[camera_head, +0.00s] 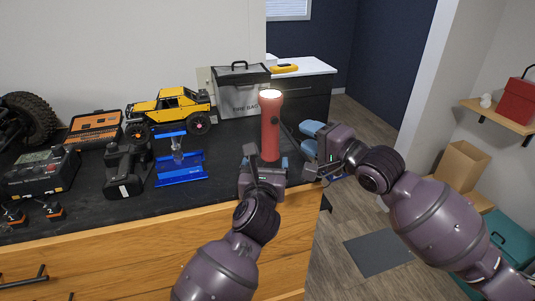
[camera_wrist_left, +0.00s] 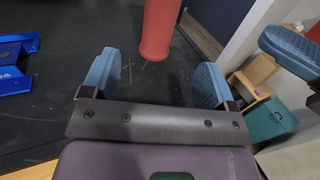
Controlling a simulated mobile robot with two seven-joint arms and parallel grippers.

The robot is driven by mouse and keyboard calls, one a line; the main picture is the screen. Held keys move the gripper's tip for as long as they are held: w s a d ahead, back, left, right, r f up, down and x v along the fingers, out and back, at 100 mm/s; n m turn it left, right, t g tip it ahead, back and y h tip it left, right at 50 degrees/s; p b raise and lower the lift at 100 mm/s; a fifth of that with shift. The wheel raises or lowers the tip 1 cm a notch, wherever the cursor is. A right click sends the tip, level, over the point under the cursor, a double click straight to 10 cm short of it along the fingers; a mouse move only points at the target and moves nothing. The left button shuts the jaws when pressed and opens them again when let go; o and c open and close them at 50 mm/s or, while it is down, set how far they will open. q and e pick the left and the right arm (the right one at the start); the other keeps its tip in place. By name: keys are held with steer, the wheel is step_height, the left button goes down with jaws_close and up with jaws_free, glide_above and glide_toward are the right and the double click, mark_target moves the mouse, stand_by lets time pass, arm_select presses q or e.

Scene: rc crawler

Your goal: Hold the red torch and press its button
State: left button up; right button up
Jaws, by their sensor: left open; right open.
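The red torch (camera_head: 271,128) stands upright near the right end of the black counter in the head view, its lens end up and glowing. Its lower part shows in the left wrist view (camera_wrist_left: 160,28), just beyond and between the fingers. My left gripper (camera_head: 263,168) is open in front of the torch, with a blue finger on each side; in the left wrist view the fingers (camera_wrist_left: 155,80) are apart and empty. My right gripper (camera_head: 311,138) is open to the right of the torch, its blue fingers pointing towards it, apart from it. I cannot make out the torch's button.
A blue stand (camera_head: 180,168), a black controller (camera_head: 127,172), a yellow crawler (camera_head: 172,108), an orange toolbox (camera_head: 95,127) and a charger (camera_head: 42,172) lie left on the counter (camera_head: 225,155). A fire bag (camera_head: 241,92) stands behind the torch. The counter ends just right of the torch.

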mark_target(269, 143)
arm_select(q)
steer(key=w, duration=0.9)
steer(key=shift+w+d, duration=0.4)
steer(key=c, duration=1.1)
arm_select(e)
jaws_close()
steer(key=shift+r, duration=0.1)
stand_by(0.6)
